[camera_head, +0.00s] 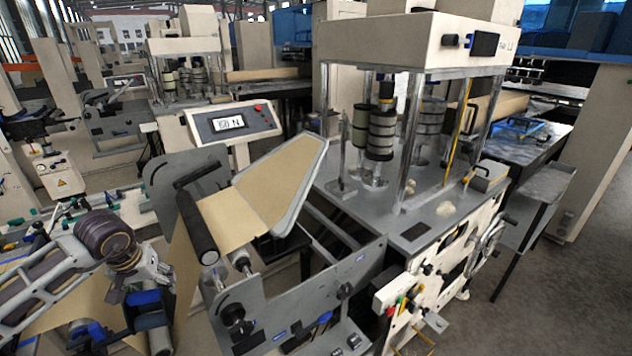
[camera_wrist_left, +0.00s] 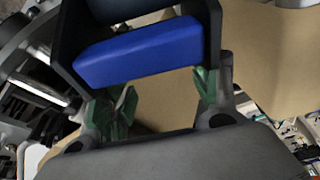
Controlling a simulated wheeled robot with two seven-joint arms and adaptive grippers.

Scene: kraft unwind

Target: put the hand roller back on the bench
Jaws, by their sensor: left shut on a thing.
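My left gripper (camera_head: 142,284) hangs in front of the kraft paper at the lower left of the head view. It is shut on the hand roller, whose blue part (camera_head: 145,297) shows at the fingers, with a grey cylinder below it. In the left wrist view, the hand roller's blue block (camera_wrist_left: 145,52) in a black frame lies at the green fingertips (camera_wrist_left: 163,102). The fingers hide part of it. The bench (camera_head: 113,203) is at the left of the head view, behind my arm, with small tools on it. My right gripper is not seen.
The unwind stand has a dark roller (camera_head: 197,227) and a grey side plate (camera_head: 245,300) close to the right of my left gripper. Kraft paper (camera_head: 285,175) runs over it. A control panel (camera_head: 232,123) stands behind. A large machine (camera_head: 415,45) fills the right.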

